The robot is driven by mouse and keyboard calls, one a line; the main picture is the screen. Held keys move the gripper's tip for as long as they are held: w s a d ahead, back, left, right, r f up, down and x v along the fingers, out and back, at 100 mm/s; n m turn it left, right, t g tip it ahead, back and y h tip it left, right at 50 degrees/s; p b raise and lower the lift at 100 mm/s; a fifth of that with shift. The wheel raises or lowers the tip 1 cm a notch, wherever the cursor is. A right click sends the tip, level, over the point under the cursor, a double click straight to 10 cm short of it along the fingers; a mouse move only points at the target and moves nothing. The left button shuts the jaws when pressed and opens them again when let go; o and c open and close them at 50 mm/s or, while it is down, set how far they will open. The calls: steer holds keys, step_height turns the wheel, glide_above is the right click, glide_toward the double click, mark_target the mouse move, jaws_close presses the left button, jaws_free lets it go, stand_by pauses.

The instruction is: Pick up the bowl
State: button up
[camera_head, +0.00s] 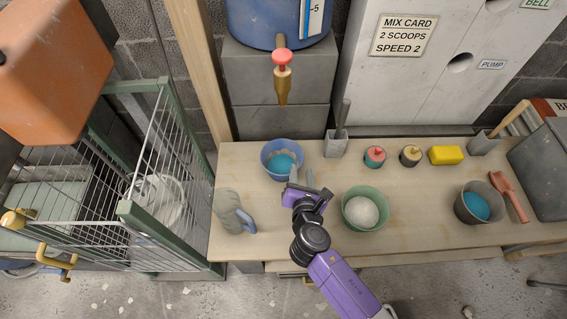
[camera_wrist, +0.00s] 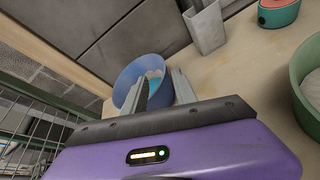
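A blue bowl (camera_head: 270,149) with blue contents stands upright at the back left of the bench. It also shows in the wrist view (camera_wrist: 124,83), partly hidden by a finger. My gripper (camera_head: 302,179) is at the bowl's front right edge. In the wrist view my gripper (camera_wrist: 161,90) has its two fingers apart, with part of the bowl's blue wall showing between them. One finger overlaps the bowl; the other is at its right side. I cannot tell whether either touches. A green bowl (camera_head: 378,223) of white powder and a grey container (camera_head: 464,212) with blue contents stand farther right.
A grey holder (camera_head: 335,147) stands close right of the blue bowl. A wire cage (camera_head: 150,205) stands left of the bench (camera_head: 420,175). A tap (camera_head: 282,85) hangs above the back.

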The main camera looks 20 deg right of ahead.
mark_target(301, 158)
steer(key=shift+n, duration=0.5)
steer(key=shift+b+x, duration=0.6)
steer(key=shift+x, duration=3.3)
steer(key=shift+d, duration=0.1)
jaws_close()
steer(key=shift+s, duration=0.1)
